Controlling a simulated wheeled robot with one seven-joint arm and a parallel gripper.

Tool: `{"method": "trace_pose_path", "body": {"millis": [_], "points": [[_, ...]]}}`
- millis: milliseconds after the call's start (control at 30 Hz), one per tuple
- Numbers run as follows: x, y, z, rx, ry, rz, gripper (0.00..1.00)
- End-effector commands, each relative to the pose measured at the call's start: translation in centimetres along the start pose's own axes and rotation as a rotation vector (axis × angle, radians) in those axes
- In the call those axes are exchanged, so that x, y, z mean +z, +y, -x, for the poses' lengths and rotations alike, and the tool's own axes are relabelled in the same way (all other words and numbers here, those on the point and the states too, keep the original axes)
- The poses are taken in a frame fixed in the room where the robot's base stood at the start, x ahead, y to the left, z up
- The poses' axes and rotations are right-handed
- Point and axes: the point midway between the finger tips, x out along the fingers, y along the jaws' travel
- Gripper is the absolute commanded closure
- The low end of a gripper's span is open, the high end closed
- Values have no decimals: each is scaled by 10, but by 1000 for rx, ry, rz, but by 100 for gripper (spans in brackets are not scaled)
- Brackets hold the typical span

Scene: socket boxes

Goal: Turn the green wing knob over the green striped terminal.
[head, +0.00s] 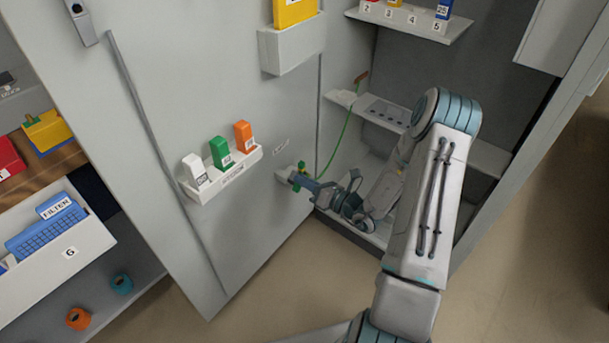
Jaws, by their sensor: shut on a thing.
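The green wing knob (301,165) is at a small pale box (282,173) low on the grey cabinet door. Only small green parts of it show, above and below my gripper's fingers. My gripper (297,178) reaches in from the right and is shut on the green wing knob. The angle of the knob's wings is hard to tell at this size. The green striped terminal cannot be made out; the fingers and knob cover that spot.
A white holder (226,178) with white, green and orange blocks is on the door, left of my gripper. Above is a white bin (290,47) with a yellow item. Cabinet shelves (375,112) stand behind my arm.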

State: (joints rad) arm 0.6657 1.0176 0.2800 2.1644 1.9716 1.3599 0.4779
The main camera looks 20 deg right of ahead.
Motion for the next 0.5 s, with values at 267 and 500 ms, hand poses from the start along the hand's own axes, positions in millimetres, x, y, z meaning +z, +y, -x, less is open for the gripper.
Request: {"method": "trace_pose_path", "body": {"millis": [267, 500], "points": [[0, -1, 0, -1, 1, -66, 100], [-1, -2, 0, -1, 1, -73, 100]]}}
